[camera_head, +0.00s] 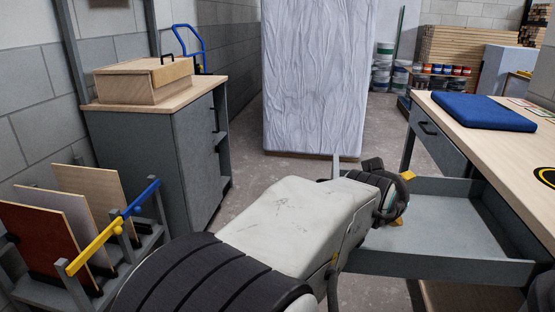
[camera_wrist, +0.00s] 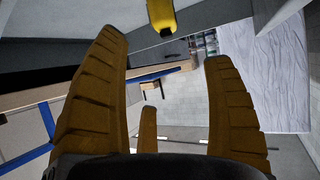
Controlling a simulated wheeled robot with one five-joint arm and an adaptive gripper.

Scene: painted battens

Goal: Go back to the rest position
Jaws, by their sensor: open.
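My gripper (camera_head: 402,198) shows in the head view at the end of my arm, right of centre. It is beside the pulled-out grey drawer (camera_head: 440,262) of the workbench (camera_head: 485,145); the exact gap is hard to judge. In the wrist view my gripper (camera_wrist: 165,48) has its yellow-brown fingers spread apart, and nothing is between them. A yellow batten (camera_head: 95,248) and a blue batten (camera_head: 140,198) rest on the rack at the lower left in the head view, well away from my gripper.
A grey cabinet (camera_head: 150,150) carrying a wooden box (camera_head: 145,80) stands at the left. A wrapped tall block (camera_head: 318,75) stands ahead. A blue pad (camera_head: 484,110) lies on the workbench. Upright panels (camera_head: 40,235) fill the rack. Floor (camera_head: 250,185) is clear between cabinet and workbench.

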